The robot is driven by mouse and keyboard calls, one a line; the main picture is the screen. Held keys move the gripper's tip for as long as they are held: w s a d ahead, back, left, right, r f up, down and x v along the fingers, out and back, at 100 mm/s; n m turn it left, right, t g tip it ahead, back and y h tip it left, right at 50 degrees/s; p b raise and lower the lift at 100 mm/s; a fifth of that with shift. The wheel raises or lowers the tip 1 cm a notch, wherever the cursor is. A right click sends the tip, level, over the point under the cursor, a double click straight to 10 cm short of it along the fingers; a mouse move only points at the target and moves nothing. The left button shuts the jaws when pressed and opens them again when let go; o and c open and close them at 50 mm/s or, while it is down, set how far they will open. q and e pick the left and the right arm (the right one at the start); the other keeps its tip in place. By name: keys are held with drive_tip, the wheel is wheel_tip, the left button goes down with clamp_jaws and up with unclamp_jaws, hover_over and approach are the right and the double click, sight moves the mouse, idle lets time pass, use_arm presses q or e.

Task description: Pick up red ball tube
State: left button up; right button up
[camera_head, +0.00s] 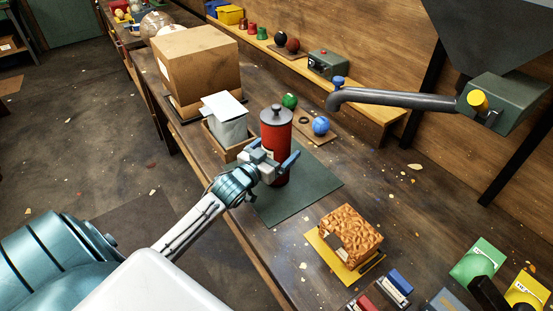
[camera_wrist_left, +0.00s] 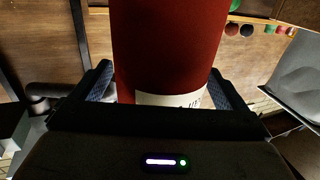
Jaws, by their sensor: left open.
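The red ball tube (camera_head: 276,134) stands upright on a dark green mat (camera_head: 312,190) on the workbench, with a dark grey knobbed lid on top. My left gripper (camera_head: 272,163) is at the tube's lower half, with its blue-tipped fingers reaching around its sides. In the left wrist view the red tube (camera_wrist_left: 170,45) fills the middle, with a pale label low on it. The open fingers of my left gripper (camera_wrist_left: 163,85) stand on either side of it. Whether they touch it is unclear. My right gripper is not in view.
A cardboard box (camera_head: 195,65) and a white container in a wooden tray (camera_head: 238,152) stand behind and left of the tube. A blue ball (camera_head: 320,125) and a green ball (camera_head: 289,101) lie behind it. A grey pipe (camera_head: 400,98) juts in at right. A patterned brown block (camera_head: 350,236) sits in front.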

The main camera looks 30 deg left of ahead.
sight(267, 146)
use_arm(q)
drive_tip(key=shift+c, duration=0.2)
drive_tip(key=c, duration=1.3)
drive_tip(key=shift+r, duration=0.1)
drive_tip(key=shift+w+r+b, duration=0.1)
drive_tip(key=shift+r+b, duration=0.2)
drive_tip(key=shift+r, duration=0.45)
drive_tip(key=shift+s+a+r+b, duration=0.1)
drive_tip(key=shift+s+r+b, duration=0.1)
drive_tip(key=shift+r, duration=0.25)
drive_tip(key=shift+s+a+r+b, duration=0.1)
drive_tip(key=shift+s+r, duration=0.05)
drive_tip(key=shift+r, duration=0.3)
drive_tip(key=shift+s+a+r+p, duration=0.25)
drive_tip(key=shift+s+a+p, duration=0.3)
drive_tip(key=shift+s+a, duration=1.2)
drive_tip(key=shift+s+a+r+p, duration=0.25)
drive_tip(key=shift+s+a+p, duration=0.5)
drive_tip(key=shift+s, duration=1.85)
drive_tip(key=shift+s+a+r+p, duration=0.25)
drive_tip(key=shift+s+a+p, duration=0.15)
drive_tip(key=shift+s+a, duration=1.4)
